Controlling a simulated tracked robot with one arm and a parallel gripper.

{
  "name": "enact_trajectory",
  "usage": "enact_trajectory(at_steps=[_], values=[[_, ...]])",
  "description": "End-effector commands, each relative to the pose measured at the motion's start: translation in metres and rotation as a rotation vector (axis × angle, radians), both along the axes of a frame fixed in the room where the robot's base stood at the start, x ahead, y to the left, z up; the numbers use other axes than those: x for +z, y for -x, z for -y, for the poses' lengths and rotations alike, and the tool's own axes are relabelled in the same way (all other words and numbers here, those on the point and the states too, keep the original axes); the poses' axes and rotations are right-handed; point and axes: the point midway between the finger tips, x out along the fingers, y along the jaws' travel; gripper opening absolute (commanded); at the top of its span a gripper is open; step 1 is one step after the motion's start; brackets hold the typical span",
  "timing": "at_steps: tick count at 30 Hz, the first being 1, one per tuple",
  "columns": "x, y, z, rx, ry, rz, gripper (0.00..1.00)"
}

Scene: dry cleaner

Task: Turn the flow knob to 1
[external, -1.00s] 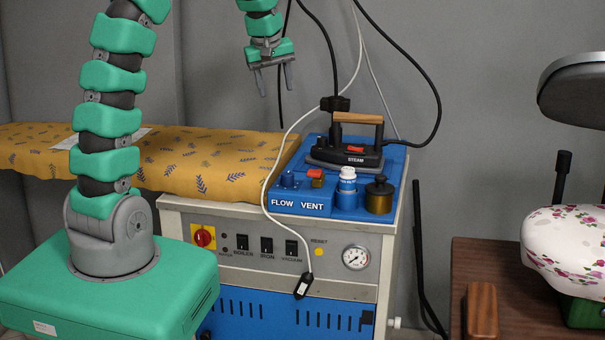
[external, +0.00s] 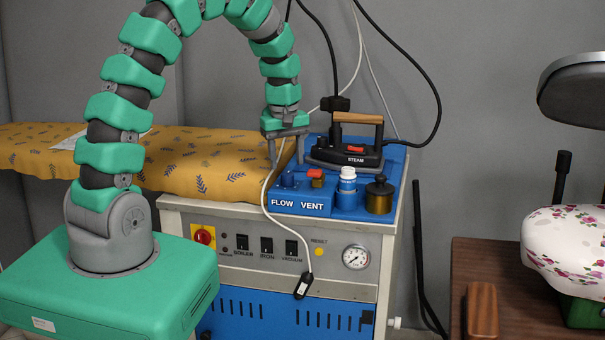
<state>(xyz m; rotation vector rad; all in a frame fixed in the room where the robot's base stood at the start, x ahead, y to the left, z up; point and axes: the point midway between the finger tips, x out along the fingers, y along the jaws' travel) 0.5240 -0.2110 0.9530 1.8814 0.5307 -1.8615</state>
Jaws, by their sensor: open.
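The blue flow knob (external: 288,179) stands on the blue top panel (external: 316,208) of the steam unit, just above the word FLOW. Its pointer and scale are too small to read. My gripper (external: 285,158) points down over the back left of the panel. Its two fingers are apart, one on the left by the padded board's edge, the other by the panel's back left. The fingertips are above and behind the knob in the picture. I see no contact with the knob, and nothing is between the fingers.
A red-topped vent control (external: 316,176), white-capped bottle (external: 347,186), brass pot (external: 379,196) and steam iron (external: 347,150) crowd the panel right of the knob. A white cable (external: 268,180) hangs across the panel's left side. The yellow padded board (external: 195,165) lies to the left.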

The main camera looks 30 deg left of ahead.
Motion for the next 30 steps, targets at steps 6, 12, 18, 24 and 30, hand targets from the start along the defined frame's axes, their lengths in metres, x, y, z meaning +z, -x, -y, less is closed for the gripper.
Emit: enact_trajectory(at_steps=[6,12,18,24,30], values=[[-0.03,0.0,0.001,-0.001,-0.002,-0.001,0.52],[-0.041,0.0,0.001,-0.001,-0.001,-0.002,0.52],[-0.041,0.0,0.001,-0.001,-0.001,0.0,0.52],[-0.041,0.0,0.001,-0.001,-0.001,0.001,0.15],[-0.041,-0.001,0.001,-0.003,-0.001,0.001,0.07]])
